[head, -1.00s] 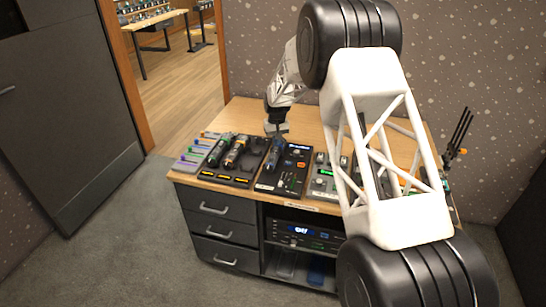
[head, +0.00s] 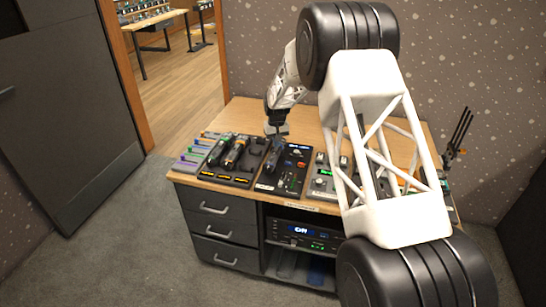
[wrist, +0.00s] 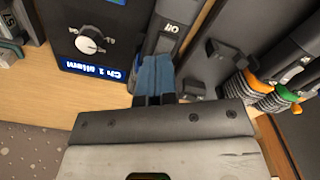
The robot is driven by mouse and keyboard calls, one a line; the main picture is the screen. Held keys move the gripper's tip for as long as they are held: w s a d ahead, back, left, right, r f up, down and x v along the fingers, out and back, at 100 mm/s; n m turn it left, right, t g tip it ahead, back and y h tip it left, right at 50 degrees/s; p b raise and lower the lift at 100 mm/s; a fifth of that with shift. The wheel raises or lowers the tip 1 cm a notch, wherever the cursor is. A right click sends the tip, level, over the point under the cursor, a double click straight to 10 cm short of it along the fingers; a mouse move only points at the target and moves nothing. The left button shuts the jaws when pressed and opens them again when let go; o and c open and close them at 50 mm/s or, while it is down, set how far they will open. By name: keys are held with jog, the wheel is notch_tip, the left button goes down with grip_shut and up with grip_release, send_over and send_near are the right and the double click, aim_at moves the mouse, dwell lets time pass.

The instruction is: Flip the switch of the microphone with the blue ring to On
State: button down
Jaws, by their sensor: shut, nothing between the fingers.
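My gripper, also in the wrist view (wrist: 155,92), is shut and empty, close over or touching the microphone. The switch lever is not clearly visible.
Microphones with an orange ring (wrist: 245,84) and a green ring (wrist: 271,96) lie to the right in the wrist view. A black box with a white knob (wrist: 90,44) and a lit label stands to the left. The wooden desktop (head: 245,112) is clear behind.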

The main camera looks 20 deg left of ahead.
jog(key=shift+f, duration=0.45)
dwell(0.4)
jog(key=shift+r, duration=0.1)
jog(key=shift+r, duration=3.45)
jog(key=shift+d+r, duration=0.1)
